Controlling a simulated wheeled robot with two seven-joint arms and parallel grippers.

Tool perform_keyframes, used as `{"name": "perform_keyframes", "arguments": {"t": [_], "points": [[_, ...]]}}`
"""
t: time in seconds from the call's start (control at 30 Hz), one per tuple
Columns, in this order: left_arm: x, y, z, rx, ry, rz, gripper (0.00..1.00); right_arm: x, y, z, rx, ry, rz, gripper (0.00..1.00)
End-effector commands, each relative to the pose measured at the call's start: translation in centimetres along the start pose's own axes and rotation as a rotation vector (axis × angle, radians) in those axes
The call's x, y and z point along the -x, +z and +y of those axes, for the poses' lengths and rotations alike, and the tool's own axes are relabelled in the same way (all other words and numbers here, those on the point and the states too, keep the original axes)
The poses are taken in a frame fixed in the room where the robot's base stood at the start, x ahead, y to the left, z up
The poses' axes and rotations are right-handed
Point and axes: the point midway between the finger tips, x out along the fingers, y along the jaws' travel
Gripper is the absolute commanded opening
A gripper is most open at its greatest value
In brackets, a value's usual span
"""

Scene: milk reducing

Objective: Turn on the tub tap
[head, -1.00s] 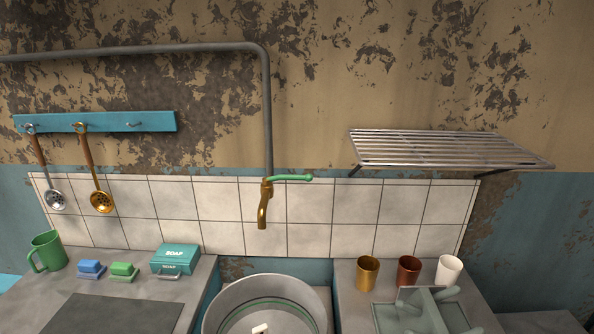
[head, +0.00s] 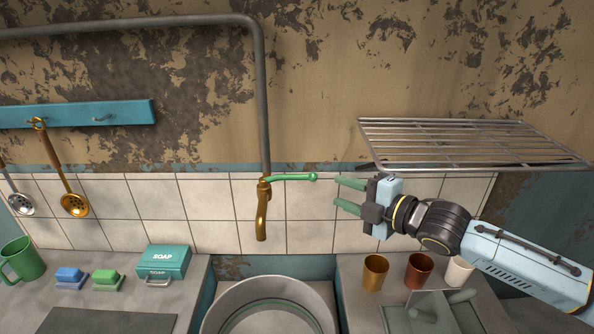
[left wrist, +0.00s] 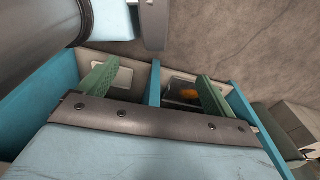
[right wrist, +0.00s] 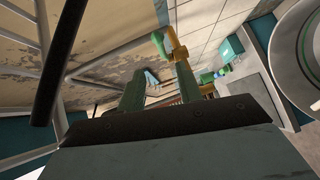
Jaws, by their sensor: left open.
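The tap has a brass spout (head: 262,217) pointing down and a green lever handle (head: 293,177) sticking out to the right. It hangs from a grey pipe in front of the tiles. The metal tub (head: 215,318) is below it. My right gripper (head: 338,195) is open and empty to the right of the handle's tip, apart from it, with its green fingers pointing left. The right wrist view shows the tap (right wrist: 178,52) beyond the fingertips. My left gripper (left wrist: 155,80) is open and appears only in its wrist view, with open blue-sided compartments beyond its fingers.
A wire rack (head: 470,145) juts from the wall above my right arm. Gold (head: 375,272), brown (head: 419,270) and white (head: 459,271) cups stand below that arm. A soap box (head: 163,261), sponges and a green mug (head: 22,260) are on the left counter.

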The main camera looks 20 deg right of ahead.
Motion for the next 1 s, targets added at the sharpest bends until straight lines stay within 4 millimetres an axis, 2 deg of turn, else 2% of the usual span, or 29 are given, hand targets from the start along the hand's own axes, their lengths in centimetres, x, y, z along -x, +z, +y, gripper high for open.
{"name": "perform_keyframes", "arguments": {"t": [0.23, 0.6, 0.8, 1.0], "points": [[0.7, 2.1, 0.3, 0.0, 0.004, -0.033, 0.91, -3.2, 0.0, 0.3, -0.002, 0.005, 0.0, 0.35], [1.5, 1.2, 0.2, -0.001, 0.002, -0.021, 0.91, -10.4, 0.0, 0.2, -0.002, 0.003, -0.001, 0.35], [1.6, 0.7, 0.1, -0.001, 0.002, -0.013, 0.91, -12.5, 0.0, 0.1, -0.001, 0.001, -0.002, 0.35], [1.6, 0.8, 0.1, -0.001, 0.002, -0.013, 0.91, -13.1, 0.0, 0.0, -0.001, 0.001, -0.001, 0.35]]}}
